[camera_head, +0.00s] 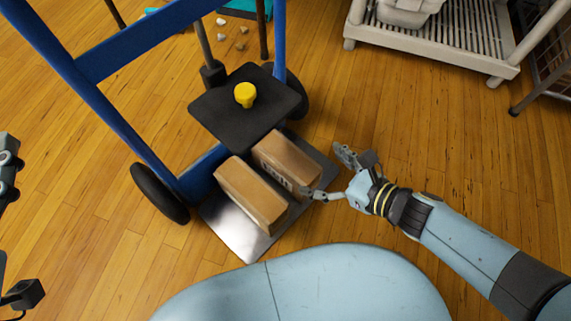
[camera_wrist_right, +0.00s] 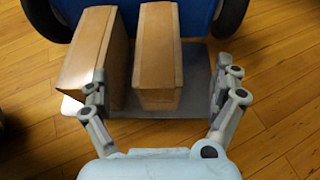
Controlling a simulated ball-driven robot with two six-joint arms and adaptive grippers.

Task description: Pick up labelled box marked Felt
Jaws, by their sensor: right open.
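Two brown cardboard boxes stand side by side on the metal toe plate (camera_head: 231,233) of a blue hand truck. The rear box (camera_head: 289,155) carries dark lettering on its side, too small to read; the front box (camera_head: 251,192) shows no lettering. My right gripper (camera_head: 325,173) is open and empty, just right of the boxes. In the right wrist view, its fingers (camera_wrist_right: 166,84) spread to either side of the right-hand box (camera_wrist_right: 158,60); the left finger overlaps the edge of the left-hand box (camera_wrist_right: 93,60). Contact cannot be told. Parts of my left gripper (camera_head: 20,294) show at the left edge, cut off.
The hand truck (camera_head: 150,40) has black wheels (camera_head: 160,192). A black platform (camera_head: 222,112) with a yellow knob (camera_head: 245,94) overhangs the boxes' far side. A pale slatted rack (camera_head: 440,40) stands at the upper right.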

